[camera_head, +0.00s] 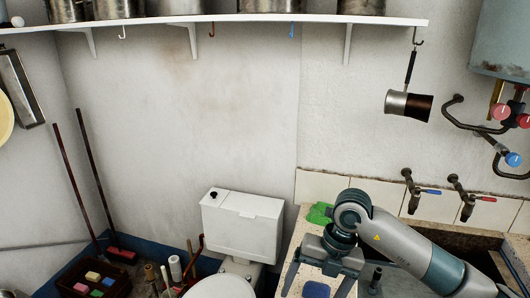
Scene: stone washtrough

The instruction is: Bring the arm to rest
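My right arm comes in from the lower right, with its elbow bent over the counter. My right gripper (315,288) points down over the left part of the stone counter, its two fingers spread wide apart. A small dark blue object (316,290) shows between the fingers at the bottom edge of the picture. The fingers do not appear to touch it, and I cannot tell how far below them it lies. My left arm and gripper are not in view.
A green cloth (320,213) lies on the counter beside the wall. Two taps, one blue-handled (413,192) and one red-handled (468,198), project above the trough. A pot (408,105) hangs from the shelf (230,18). A toilet (242,225) stands left of the counter.

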